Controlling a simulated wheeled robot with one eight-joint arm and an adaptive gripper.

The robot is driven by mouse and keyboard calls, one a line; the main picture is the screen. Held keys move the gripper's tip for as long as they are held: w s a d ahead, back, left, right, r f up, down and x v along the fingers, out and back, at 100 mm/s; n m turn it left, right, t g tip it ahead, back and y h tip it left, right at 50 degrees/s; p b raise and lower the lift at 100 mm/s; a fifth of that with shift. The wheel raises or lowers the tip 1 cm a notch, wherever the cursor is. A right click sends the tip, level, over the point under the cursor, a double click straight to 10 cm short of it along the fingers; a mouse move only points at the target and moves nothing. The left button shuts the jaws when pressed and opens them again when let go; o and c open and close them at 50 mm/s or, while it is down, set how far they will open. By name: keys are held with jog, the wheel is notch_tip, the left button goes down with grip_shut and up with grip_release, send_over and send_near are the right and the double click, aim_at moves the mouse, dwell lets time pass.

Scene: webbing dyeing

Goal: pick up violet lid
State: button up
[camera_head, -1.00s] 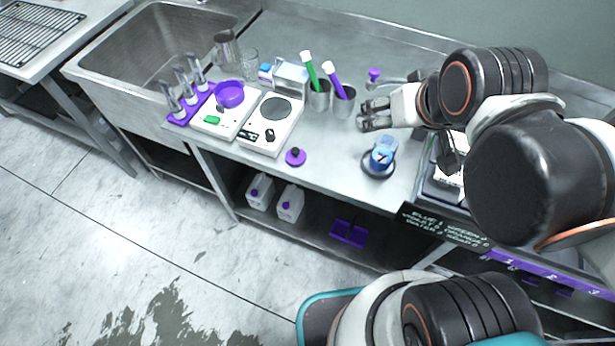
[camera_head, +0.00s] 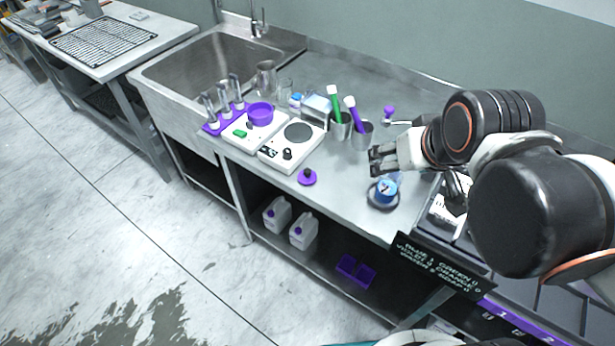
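The violet lid (camera_head: 307,177), a small round disc with a dark knob on top, lies on the steel counter (camera_head: 335,185) near its front edge, in front of the white hot plate. My gripper (camera_head: 374,162) is to the right of the lid and somewhat farther back, raised above the counter, with its fingers pointing left. The fingers look spread with a gap between them, and nothing shows between them. My gripper and the lid are clearly apart.
A blue jar (camera_head: 386,188) on a dark round base stands just below my gripper. A white hot plate (camera_head: 293,146), a scale with a violet bowl (camera_head: 260,114), and metal cups with green and violet markers (camera_head: 341,126) stand behind the lid. A black sign (camera_head: 440,264) stands at the front right.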

jog(key=w+a+f+n+g, duration=0.25)
jog(key=w+a, duration=0.45)
jog(key=w, duration=0.4)
jog(key=n+g+y+b, duration=0.1)
jog(key=n+g+b, duration=0.1)
jog(key=n+b, duration=0.1)
send_over(307, 171)
jog(key=f, duration=1.6)
jog(key=shift+s+d+f, duration=0.15)
jog(key=shift+s+f, duration=0.1)
jog(key=shift+f, duration=0.05)
jog(key=shift+t, duration=0.25)
jog(key=shift+s+d+b+x, duration=0.15)
jog(key=shift+b+x, duration=0.55)
jog(key=shift+x, duration=0.65)
jog(key=shift+s+d+b+x, duration=0.15)
jog(key=shift+b+x, duration=0.55)
jog(key=shift+x, duration=0.7)
jog(key=shift+a, duration=0.15)
jog(key=c, duration=0.9)
